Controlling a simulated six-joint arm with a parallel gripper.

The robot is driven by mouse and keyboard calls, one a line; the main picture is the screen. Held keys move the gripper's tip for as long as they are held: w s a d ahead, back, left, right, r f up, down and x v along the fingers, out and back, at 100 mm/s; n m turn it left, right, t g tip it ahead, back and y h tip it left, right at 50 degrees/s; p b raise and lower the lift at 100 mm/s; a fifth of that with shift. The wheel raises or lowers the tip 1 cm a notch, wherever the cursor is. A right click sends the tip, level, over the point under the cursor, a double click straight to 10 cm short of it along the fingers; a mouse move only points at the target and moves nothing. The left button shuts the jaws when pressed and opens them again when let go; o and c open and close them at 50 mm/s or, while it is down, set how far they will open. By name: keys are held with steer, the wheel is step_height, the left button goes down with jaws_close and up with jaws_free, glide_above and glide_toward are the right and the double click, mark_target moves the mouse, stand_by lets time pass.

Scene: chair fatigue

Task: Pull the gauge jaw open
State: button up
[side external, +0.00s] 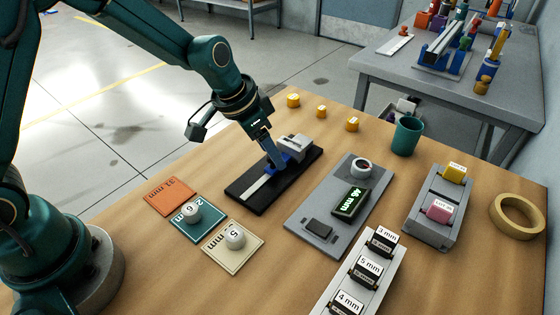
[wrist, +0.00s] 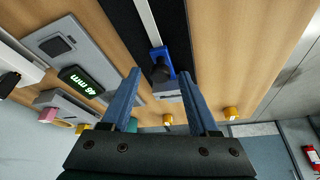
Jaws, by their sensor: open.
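The gauge has a black base (side external: 262,195) with a pale steel rail (side external: 257,187) and a grey block (side external: 295,144) at its far end. Its blue jaw (side external: 291,158) sits on the rail, close against the grey block. In the wrist view the blue jaw (wrist: 158,52) carries a dark knob (wrist: 160,72). My gripper (side external: 275,160) is low over the jaw, pointing down. Its fingers (wrist: 160,74) are open, one on each side of the knob in the wrist view. I cannot tell whether they touch it. The fingers partly hide the jaw in the side view.
A grey plate (side external: 309,222) with a display (side external: 350,203) reading 46 mm lies right of the gauge. Three marked tiles, orange (side external: 169,196), teal (side external: 190,221) and cream (side external: 232,247), lie front left. Several yellow pieces (side external: 293,100) and a green mug (side external: 406,136) stand behind.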

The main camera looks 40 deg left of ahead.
jaws_close()
stand_by(1.4)
